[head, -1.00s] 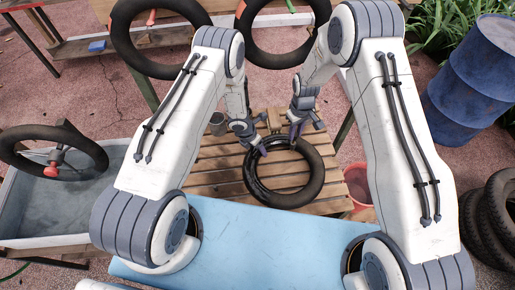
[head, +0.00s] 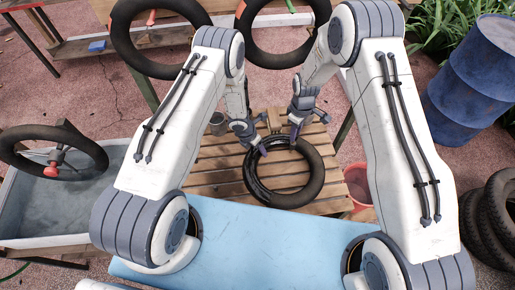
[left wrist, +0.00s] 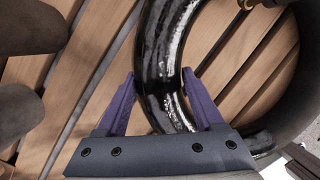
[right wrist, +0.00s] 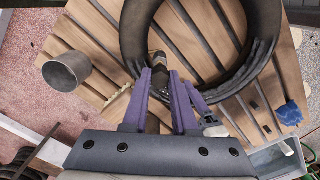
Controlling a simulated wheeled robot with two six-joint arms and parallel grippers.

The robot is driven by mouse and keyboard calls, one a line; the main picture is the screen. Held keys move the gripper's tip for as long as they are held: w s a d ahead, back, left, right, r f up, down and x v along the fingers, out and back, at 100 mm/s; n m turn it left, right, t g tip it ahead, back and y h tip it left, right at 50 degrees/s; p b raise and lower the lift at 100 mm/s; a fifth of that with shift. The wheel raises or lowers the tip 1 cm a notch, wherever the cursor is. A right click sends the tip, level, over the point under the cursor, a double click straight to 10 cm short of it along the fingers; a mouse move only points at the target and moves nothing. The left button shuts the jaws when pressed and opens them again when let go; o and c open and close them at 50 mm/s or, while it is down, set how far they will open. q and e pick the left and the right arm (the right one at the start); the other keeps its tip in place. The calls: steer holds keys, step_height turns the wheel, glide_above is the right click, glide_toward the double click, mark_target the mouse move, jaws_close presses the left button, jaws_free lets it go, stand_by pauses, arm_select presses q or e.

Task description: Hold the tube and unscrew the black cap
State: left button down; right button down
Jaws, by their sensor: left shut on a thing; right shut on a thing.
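The black inner tube (head: 312,180) lies flat on the slatted wooden table, its left side shiny. My left gripper (head: 268,151) is shut across the tube's ring; in the left wrist view its purple fingers (left wrist: 163,88) straddle the glossy tube (left wrist: 165,45). My right gripper (head: 294,138) is at the far inner side of the ring. In the right wrist view its fingers (right wrist: 160,76) are shut on a small dark piece at the valve stem (right wrist: 157,60), which stands beside the tube (right wrist: 262,40). The black cap is mostly hidden between the fingers.
A metal cup (head: 218,123) stands on the slatted table (head: 215,180) at the back left. A red bucket (head: 357,187) is on the right. A water tub (head: 60,225) is at the left, a blue barrel (head: 470,80) at the right. A pale blue surface (head: 240,240) lies in front.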

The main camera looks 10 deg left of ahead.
steer(key=shift+n, duration=0.9)
steer(key=n, duration=0.2)
steer(key=shift+n, duration=0.6)
steer(key=n, duration=0.3)
steer(key=c, duration=0.6)
jaws_free()
